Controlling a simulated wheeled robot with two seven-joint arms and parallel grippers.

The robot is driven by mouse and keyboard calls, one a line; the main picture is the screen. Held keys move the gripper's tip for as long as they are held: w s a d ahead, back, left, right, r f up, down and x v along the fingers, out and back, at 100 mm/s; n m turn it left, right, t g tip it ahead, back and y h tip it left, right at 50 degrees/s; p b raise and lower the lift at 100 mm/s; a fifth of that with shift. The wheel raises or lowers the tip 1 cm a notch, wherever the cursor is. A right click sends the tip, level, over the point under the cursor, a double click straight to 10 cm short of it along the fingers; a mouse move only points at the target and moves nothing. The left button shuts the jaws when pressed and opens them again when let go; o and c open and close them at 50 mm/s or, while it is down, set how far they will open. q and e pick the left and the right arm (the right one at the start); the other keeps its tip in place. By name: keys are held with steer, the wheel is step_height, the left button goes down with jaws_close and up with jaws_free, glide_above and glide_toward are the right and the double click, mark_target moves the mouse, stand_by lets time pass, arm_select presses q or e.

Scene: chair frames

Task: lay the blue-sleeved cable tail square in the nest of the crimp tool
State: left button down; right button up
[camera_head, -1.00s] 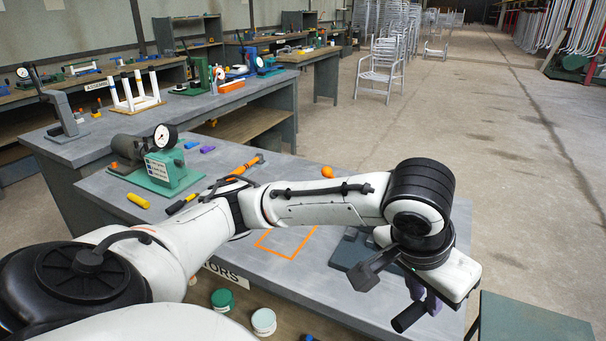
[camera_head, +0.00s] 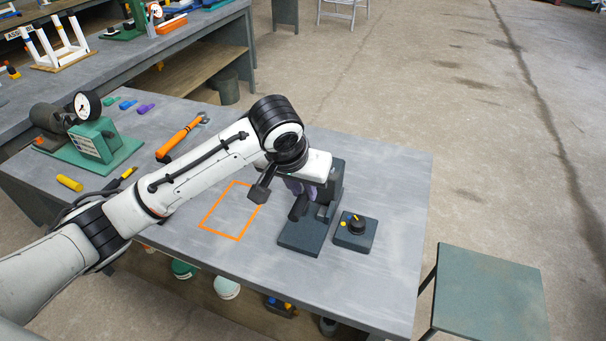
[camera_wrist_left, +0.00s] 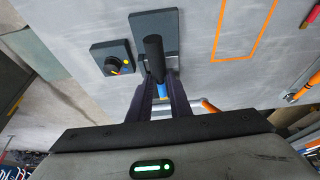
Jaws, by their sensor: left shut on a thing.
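My left gripper (camera_head: 309,190) has purple-grey fingers pointing down over the dark stand that looks like the crimp tool (camera_head: 301,238). In the left wrist view the gripper (camera_wrist_left: 164,92) is shut on a piece with a blue sleeve (camera_wrist_left: 162,90), which I take for the cable tail. A thick black cylinder (camera_wrist_left: 153,55) sticks out past the fingertips, in line with the blue part. It also shows tilted in the head view (camera_head: 298,208). The tool's base (camera_wrist_left: 155,25) lies beyond it. The nest is hidden, and I cannot tell whether the tail touches it. My right gripper is out of view.
A small knob box (camera_head: 355,232) stands right of the crimp tool. An orange outline (camera_head: 222,238) is on the bench to its left. An orange-handled tool (camera_head: 180,137) and a green gauge device (camera_head: 95,140) lie farther left. The bench's right part is clear.

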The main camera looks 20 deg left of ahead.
arm_select(q)
steer(key=shift+w+x, duration=0.2)
steer(key=shift+x, duration=0.95)
glide_toward(309, 222)
steer(key=shift+x, duration=2.75)
steer(key=shift+w+f, duration=0.15)
steer(key=c, duration=1.5)
jaws_free()
steer(key=shift+c, duration=0.2)
steer(key=v, duration=1)
steer(key=shift+d, duration=0.1)
